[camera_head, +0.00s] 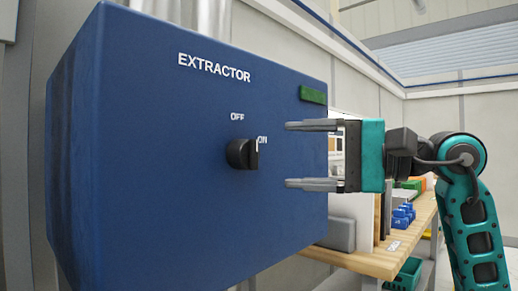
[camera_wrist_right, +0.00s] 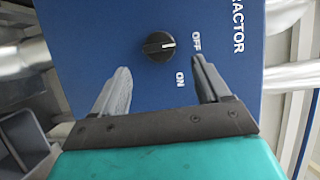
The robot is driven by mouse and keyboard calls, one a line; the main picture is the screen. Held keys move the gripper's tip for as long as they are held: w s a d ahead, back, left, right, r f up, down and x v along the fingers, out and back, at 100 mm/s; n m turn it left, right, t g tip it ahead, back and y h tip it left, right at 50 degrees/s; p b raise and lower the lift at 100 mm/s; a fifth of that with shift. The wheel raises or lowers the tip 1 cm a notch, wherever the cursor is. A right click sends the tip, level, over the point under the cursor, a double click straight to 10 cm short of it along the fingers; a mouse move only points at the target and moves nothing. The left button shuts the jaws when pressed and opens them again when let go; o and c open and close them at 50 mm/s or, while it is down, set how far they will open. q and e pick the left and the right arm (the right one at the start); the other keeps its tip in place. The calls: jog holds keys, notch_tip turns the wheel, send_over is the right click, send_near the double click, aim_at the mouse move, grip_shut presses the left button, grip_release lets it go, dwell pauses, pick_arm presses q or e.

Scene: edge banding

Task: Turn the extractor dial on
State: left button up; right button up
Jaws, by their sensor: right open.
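The extractor dial (camera_head: 241,153) is a black knob on the front of a blue box (camera_head: 170,210) lettered EXTRACTOR. OFF is printed above the dial and ON to its upper right. In the right wrist view the dial (camera_wrist_right: 157,48) shows a white pointer line directed towards OFF. My right gripper (camera_head: 288,155) is open and empty, to the right of the dial, with its fingers pointing at the box. In the right wrist view the dial lies just beyond the gap between the fingertips (camera_wrist_right: 160,67), apart from them. My left gripper is not in view.
A dark green rectangle (camera_head: 312,95) is at the box's upper right. A wooden workbench (camera_head: 375,262) with blue bins (camera_head: 403,214) stands behind on the right. Grey pipes (camera_head: 190,14) rise behind the box. The space before the dial looks clear.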

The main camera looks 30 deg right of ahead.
aim_at(255, 155)
jog(key=x, duration=0.7)
jog(key=shift+p, duration=0.4)
jog(key=c, duration=1)
jog(key=shift+o, duration=0.2)
